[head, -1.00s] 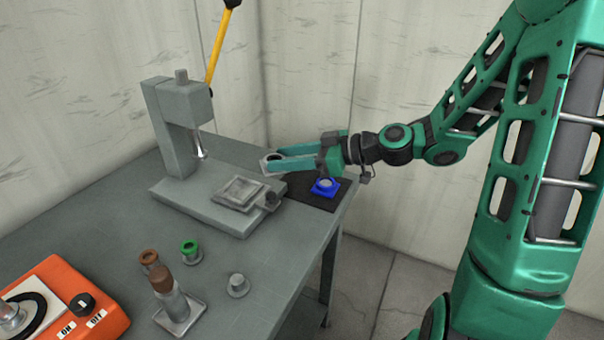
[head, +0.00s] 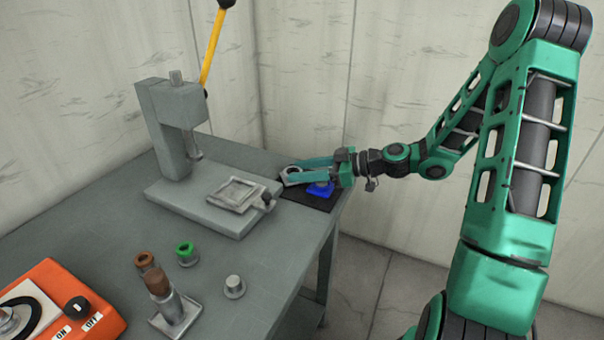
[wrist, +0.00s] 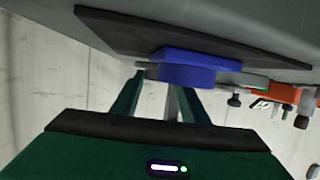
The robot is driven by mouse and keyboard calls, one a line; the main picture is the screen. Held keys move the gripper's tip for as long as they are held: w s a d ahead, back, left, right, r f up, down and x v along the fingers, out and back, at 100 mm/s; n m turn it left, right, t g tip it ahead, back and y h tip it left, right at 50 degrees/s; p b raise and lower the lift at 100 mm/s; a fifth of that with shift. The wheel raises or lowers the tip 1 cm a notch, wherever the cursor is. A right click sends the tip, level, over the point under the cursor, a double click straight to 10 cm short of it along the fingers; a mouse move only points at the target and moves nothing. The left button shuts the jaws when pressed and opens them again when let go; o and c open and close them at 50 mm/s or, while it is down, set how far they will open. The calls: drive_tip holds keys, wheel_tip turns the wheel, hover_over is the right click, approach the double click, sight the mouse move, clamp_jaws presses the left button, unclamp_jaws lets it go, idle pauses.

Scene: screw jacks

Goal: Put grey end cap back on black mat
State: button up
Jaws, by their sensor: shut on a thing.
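The grey end cap (head: 291,178) is a light grey piece at the tips of my gripper (head: 298,170), which is shut on it. It is over the far left part of the black mat (head: 318,200); I cannot tell whether it touches the mat. A blue end cap (head: 320,189) sits on the mat, nearer and to the right of the held cap, below my fingers. In the wrist view the blue cap (wrist: 187,75) is in front of my fingertips, with the mat (wrist: 115,30) behind it. The held cap is mostly hidden there.
A grey press (head: 180,120) with a yellow lever stands left of the mat, a square metal plate (head: 222,206) on its base. Green (head: 187,253), brown (head: 144,260) and grey (head: 234,287) pieces stand nearer, beside an orange control box (head: 60,300). The mat lies by the table's right edge.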

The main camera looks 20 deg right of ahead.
drive_tip(key=shift+f, duration=0.3)
drive_tip(key=shift+f, duration=0.1)
drive_tip(key=o, duration=1.3)
drive_tip(key=v, duration=1.2)
